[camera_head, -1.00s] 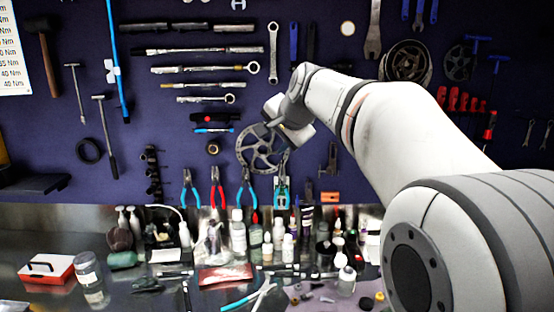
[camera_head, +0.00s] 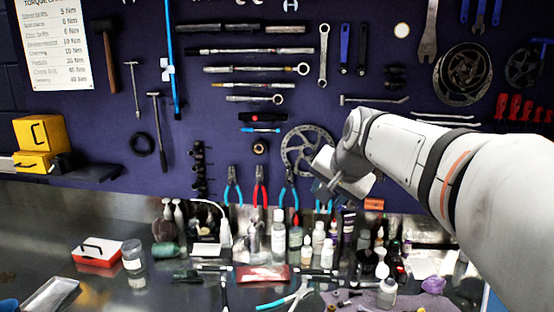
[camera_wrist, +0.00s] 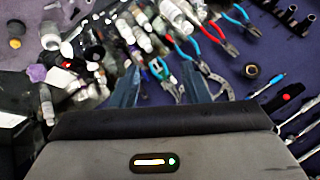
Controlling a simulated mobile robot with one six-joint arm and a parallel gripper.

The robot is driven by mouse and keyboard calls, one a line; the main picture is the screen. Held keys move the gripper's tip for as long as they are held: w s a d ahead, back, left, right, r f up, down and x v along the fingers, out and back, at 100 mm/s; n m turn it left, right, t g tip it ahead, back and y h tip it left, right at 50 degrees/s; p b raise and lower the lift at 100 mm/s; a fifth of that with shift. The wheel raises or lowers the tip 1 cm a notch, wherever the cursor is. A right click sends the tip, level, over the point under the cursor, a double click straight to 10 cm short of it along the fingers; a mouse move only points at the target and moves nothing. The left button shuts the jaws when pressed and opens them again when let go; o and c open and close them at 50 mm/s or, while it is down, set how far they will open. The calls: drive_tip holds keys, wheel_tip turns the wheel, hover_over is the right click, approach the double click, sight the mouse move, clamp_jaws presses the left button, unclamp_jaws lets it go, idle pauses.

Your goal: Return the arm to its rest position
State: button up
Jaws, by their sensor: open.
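My arm reaches in from the right of the head view and ends in front of the tool wall. My gripper (camera_head: 322,186) hangs near the lower part of a round brake disc (camera_head: 297,150), above the bottles at the back of the bench; its fingers are small and hard to make out there. In the wrist view my gripper (camera_wrist: 160,88) shows two dark blue-grey fingers spread apart. Nothing is between them except pliers (camera_wrist: 165,75) in the background.
Bottles (camera_head: 278,235) crowd the back of the steel bench (camera_head: 60,235). A red-and-white box (camera_head: 97,255) and a clear jar (camera_head: 133,262) stand at left. Pliers (camera_head: 260,187) hang on the wall. A yellow box (camera_head: 40,133) sits on a shelf at far left.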

drive_tip(key=s+f+n+g, duration=0.2)
drive_tip(key=s+f+n, duration=0.1)
drive_tip(key=s+f, duration=0.5)
drive_tip(key=s+f+n+g+h, duration=0.1)
drive_tip(key=s+f+n, duration=0.3)
drive_tip(key=s+f, duration=0.5)
drive_tip(key=s+g, duration=0.1)
drive_tip(key=s, duration=0.4)
drive_tip(key=shift+s+d+f, duration=0.2)
drive_tip(key=shift+d+f, duration=0.1)
drive_tip(key=shift+d, duration=0.05)
drive_tip(key=shift+c, duration=0.2)
